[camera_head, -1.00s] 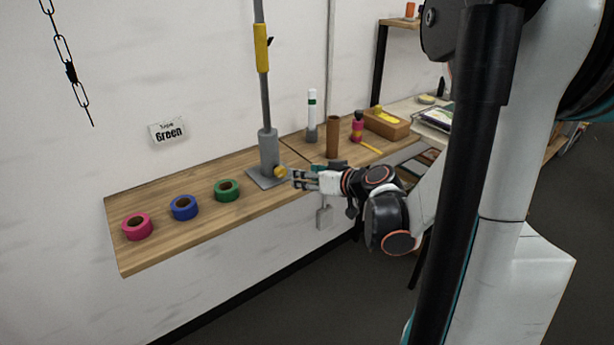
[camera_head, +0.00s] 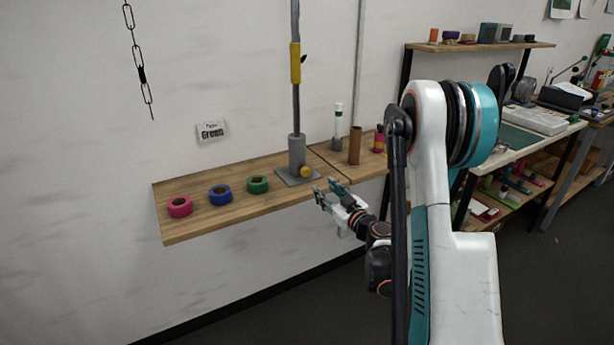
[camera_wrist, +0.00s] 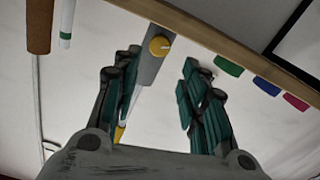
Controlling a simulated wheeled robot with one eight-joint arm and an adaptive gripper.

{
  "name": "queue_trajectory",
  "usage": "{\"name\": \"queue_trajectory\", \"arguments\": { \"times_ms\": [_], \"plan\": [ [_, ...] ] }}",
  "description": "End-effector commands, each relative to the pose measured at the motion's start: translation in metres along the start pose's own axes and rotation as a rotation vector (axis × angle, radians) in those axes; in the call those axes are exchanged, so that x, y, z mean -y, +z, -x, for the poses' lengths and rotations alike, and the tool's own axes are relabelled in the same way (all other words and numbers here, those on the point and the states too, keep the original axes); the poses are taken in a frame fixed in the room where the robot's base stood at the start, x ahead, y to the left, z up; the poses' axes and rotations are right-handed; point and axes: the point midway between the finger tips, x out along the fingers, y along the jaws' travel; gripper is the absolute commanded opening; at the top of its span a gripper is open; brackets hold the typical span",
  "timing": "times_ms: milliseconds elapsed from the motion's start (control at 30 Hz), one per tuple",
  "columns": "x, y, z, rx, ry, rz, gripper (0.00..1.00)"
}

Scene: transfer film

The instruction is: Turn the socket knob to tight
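The yellow socket knob (camera_head: 306,172) sits low on the front of a grey socket (camera_head: 296,150) that stands on a plate on the wooden shelf. A grey pole with a yellow sleeve (camera_head: 295,62) rises from the socket. In the wrist view the knob (camera_wrist: 159,45) shows beyond the fingers with a pale line on its face. My gripper (camera_head: 329,191) is open and empty, in front of the shelf and to the right of and below the knob, apart from it. In the wrist view the two fingers (camera_wrist: 157,88) stand wide apart.
Pink (camera_head: 179,206), blue (camera_head: 220,194) and green (camera_head: 258,184) tape rolls lie to the left on the shelf. A brown tube (camera_head: 355,146) and a white tube (camera_head: 338,127) stand right of the socket.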

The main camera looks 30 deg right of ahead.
Motion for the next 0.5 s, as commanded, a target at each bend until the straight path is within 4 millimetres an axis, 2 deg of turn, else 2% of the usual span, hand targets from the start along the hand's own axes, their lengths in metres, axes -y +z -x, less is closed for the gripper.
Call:
{"name": "queue_trajectory", "arguments": {
  "times_ms": [200,500],
  "plan": [
    [0.000,-0.005,-0.024,-0.001,-0.002,-0.001,0.39],
    [0.002,0.002,-0.084,-0.001,-0.002,-0.002,0.39]
  ]
}}
